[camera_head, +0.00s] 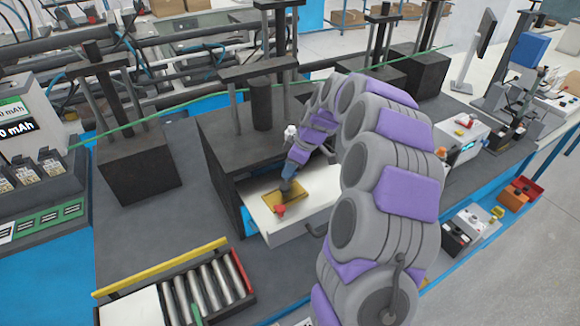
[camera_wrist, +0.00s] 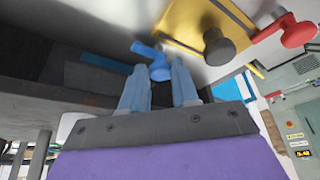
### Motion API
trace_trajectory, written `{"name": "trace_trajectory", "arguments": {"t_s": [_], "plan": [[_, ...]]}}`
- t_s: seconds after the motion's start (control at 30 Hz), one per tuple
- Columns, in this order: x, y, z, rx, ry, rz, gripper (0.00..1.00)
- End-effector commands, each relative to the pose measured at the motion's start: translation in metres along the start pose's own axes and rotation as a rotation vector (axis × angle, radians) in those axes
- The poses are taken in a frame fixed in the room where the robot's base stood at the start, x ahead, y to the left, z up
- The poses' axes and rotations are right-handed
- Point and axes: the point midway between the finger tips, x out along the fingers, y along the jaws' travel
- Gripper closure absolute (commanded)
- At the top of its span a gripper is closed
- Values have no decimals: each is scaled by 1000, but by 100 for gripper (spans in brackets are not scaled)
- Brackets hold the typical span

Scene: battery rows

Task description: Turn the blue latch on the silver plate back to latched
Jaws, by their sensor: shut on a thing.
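The silver plate (camera_head: 262,221) is the pale slab at the front of a dark press, and it also fills the top of the wrist view (camera_wrist: 130,18). The blue latch (camera_wrist: 148,51) shows in the wrist view with its lever pointing up and left. My gripper (camera_wrist: 161,70) has its two blue-grey fingers on either side of the latch's knob and is shut on it. In the head view my gripper (camera_head: 287,187) reaches down to the plate, and the blue latch cannot be told apart from the fingers there.
A gold plate (camera_head: 312,187) lies on the silver plate, with a dark round knob (camera_wrist: 218,47) and a red latch (camera_wrist: 297,34) close to my gripper. The dark press (camera_head: 225,150) stands behind and over the slab. A roller tray (camera_head: 215,285) lies at the front left.

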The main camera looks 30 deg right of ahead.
Motion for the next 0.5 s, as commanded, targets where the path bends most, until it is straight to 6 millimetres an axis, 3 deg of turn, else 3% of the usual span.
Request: {"name": "trace_trajectory", "arguments": {"t_s": [0.2,0.5], "plan": [[0,-1,-1,0,3,-2,100],[-1,-1,-1,38,4,17,100]]}}
